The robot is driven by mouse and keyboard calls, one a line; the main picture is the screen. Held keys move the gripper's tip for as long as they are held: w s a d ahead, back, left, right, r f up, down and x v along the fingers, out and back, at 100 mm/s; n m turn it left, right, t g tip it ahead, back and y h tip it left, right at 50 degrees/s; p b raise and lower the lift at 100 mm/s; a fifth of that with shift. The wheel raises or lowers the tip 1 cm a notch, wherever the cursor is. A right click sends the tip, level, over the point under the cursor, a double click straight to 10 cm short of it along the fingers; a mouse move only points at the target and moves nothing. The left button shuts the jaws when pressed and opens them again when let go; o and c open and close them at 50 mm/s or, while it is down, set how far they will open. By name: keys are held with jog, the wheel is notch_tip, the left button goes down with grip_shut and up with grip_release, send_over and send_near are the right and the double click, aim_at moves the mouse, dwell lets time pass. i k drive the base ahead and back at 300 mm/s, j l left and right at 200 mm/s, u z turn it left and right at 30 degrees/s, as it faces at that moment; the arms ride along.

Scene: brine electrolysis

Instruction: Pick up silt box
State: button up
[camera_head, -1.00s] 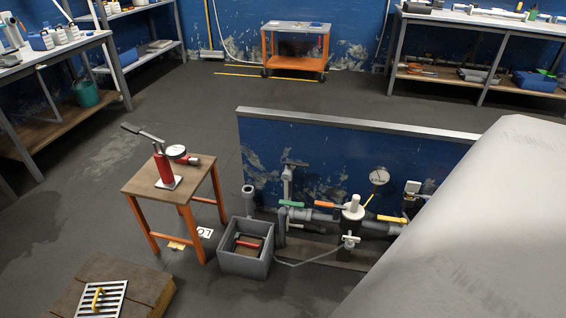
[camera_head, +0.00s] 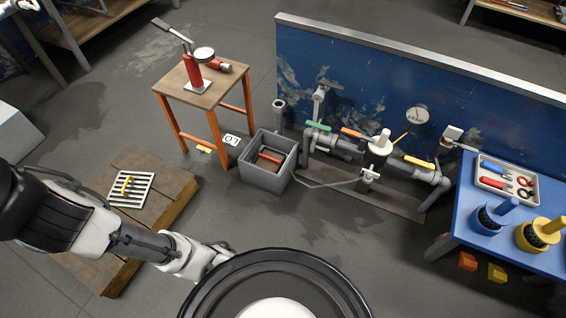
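A grey open-topped box (camera_head: 262,179) stands on the floor beside the pipework. Inside it is a brown flat piece (camera_head: 263,164) with a red bar (camera_head: 270,157) across it. I cannot tell whether the silt box is the grey box or this inner piece. My arm reaches in from the left edge, and its end with my gripper (camera_head: 218,262) is at the bottom, nearer to me than the grey box and apart from it. The fingers are small and partly hidden, so their opening does not show.
A wooden stool (camera_head: 208,95) with a red hand pump (camera_head: 194,72) stands left of the box. Pipes with valves (camera_head: 378,150) run right of it before a blue panel (camera_head: 350,70). A wooden platform (camera_head: 165,178) with a grate is at left, a blue table (camera_head: 468,225) at right.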

aim_at(270, 159)
jog(key=i+l+u, duration=0.1)
jog(key=u, duration=0.4)
jog(key=i+l+u, duration=0.15)
jog(key=u, duration=0.3)
jog(key=i+l+u, duration=0.25)
jog(key=l, duration=0.35)
jog(key=i+l+u, duration=0.15)
jog(key=i+l, duration=0.1)
jog(key=l, duration=0.2)
jog(key=i+l, duration=0.25)
jog(key=l, duration=0.3)
